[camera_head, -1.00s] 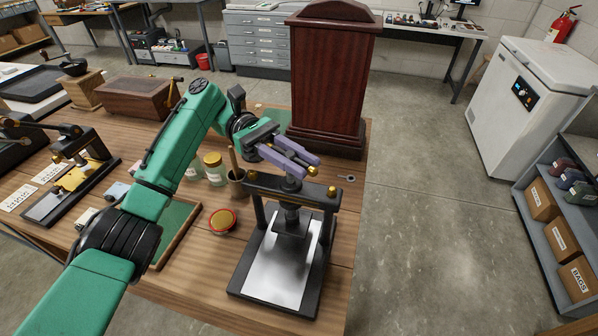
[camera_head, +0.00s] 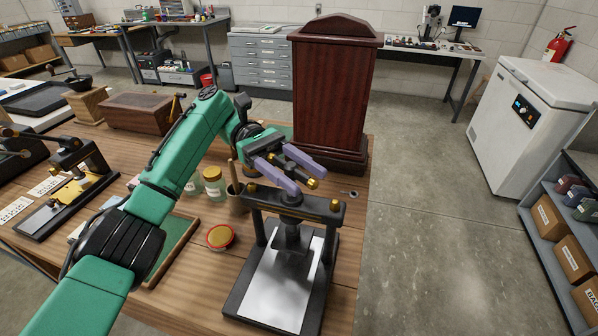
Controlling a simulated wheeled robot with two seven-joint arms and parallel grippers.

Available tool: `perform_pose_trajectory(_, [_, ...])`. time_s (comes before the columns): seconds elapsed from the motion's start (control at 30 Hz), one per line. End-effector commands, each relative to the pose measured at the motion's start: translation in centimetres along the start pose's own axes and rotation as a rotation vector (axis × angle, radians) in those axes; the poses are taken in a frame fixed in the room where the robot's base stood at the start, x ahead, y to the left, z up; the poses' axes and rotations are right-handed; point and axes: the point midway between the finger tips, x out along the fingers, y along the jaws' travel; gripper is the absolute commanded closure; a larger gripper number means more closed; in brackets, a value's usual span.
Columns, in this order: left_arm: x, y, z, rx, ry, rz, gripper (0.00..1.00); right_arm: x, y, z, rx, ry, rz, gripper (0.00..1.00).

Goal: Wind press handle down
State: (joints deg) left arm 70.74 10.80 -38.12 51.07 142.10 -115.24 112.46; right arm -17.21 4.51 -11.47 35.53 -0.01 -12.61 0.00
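The press (camera_head: 329,250) stands at the table's front right, a black frame with a crossbar and a bright metal bed (camera_head: 282,285). Its screw rises through the crossbar's middle. The press handle (camera_head: 312,183) shows as a brass knob and a short dark length just above the crossbar; the rest is hidden by my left gripper. My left gripper (camera_head: 303,178) is over the screw top, its two purple fingers apart. The handle's knob end shows between the fingertips; I cannot tell whether either finger touches it. The pressing plate hangs above the bed. My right gripper is out of view.
A tall dark red wooden case (camera_head: 333,95) stands close behind the press. A red-rimmed round tin (camera_head: 220,237), jars (camera_head: 214,183) and a brush pot (camera_head: 236,199) are to the left. A small key-like metal piece (camera_head: 349,194) lies right of the press, near the table's edge.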

Motion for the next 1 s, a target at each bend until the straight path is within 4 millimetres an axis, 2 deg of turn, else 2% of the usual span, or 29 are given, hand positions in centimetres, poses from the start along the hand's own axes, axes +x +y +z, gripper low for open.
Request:
perform_pose_trajectory(0.3, [0.0,0.0,0.2,0.002,-0.001,0.001,0.43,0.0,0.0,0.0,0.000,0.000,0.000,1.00])
perform_pose_trajectory(0.47, [0.0,0.0,1.6,0.005,0.000,0.001,0.43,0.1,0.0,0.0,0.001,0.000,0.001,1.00])
perform_pose_trajectory(0.67, [0.0,0.0,6.0,0.007,0.000,0.000,0.43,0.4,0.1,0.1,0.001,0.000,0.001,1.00])
perform_pose_trajectory(0.87, [0.0,0.0,11.7,0.005,0.003,0.002,0.43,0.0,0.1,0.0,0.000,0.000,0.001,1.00])
perform_pose_trajectory(0.9, [0.0,0.0,13.4,0.002,0.003,0.002,0.43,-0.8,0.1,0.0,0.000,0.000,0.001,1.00])
perform_pose_trajectory(0.97, [0.0,0.0,15.4,0.001,0.004,0.003,0.43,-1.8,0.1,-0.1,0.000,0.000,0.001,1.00])
perform_pose_trajectory(1.0, [0.0,0.0,17.0,0.000,0.003,0.002,0.43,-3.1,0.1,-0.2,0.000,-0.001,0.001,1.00])
